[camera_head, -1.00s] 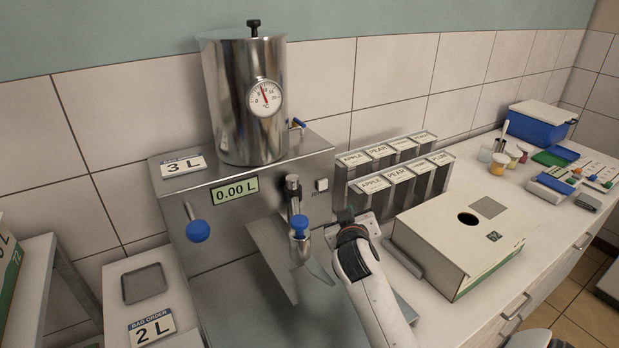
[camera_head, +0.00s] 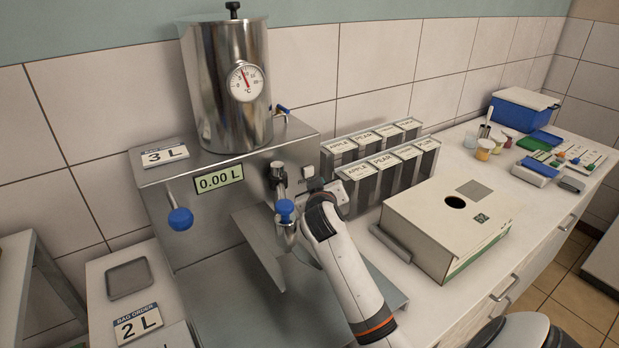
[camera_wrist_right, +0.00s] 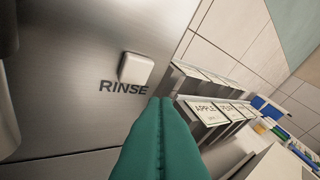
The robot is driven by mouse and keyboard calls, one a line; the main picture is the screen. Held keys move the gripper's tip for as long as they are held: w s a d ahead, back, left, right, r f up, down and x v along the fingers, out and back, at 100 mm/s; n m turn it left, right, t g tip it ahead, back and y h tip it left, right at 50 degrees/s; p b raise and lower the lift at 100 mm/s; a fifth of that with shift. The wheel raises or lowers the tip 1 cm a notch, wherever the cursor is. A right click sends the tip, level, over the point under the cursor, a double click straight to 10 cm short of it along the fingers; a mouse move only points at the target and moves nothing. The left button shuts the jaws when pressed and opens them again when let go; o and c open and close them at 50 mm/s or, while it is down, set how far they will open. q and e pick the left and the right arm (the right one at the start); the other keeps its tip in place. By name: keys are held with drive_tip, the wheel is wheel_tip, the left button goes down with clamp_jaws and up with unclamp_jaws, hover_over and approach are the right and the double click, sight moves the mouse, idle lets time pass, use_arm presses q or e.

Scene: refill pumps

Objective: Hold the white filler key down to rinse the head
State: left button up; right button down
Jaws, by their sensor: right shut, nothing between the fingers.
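The white filler key (camera_head: 307,171) is a small square button on the steel front of the filler, right of the tap. In the right wrist view the key (camera_wrist_right: 136,68) sits just above the word RINSE. My right gripper (camera_head: 316,185) is close in front of the panel, just below and right of the key. In the right wrist view its green-covered fingers (camera_wrist_right: 166,104) are together and empty, with their tips below and right of the key. The key's face is uncovered there. I cannot tell the gap to the panel. My left gripper is not in view.
The blue-knobbed tap (camera_head: 285,208) is close left of my right gripper. The display (camera_head: 218,180) reads 0.00 L. A rack of labelled cartons (camera_head: 385,165) stands to the right, behind a white box (camera_head: 450,225) with a round hole.

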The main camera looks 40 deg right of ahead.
sight(312, 175)
drive_tip(key=shift+w+d, duration=0.1)
drive_tip(key=shift+w, duration=1.05)
drive_tip(key=shift+w, duration=0.15)
idle(1.1)
drive_tip(key=shift+w, duration=0.25)
drive_tip(key=shift+w+d+r, duration=0.1)
drive_tip(key=shift+w, duration=0.4)
idle(1.0)
drive_tip(key=shift+f, duration=0.2)
idle(3.6)
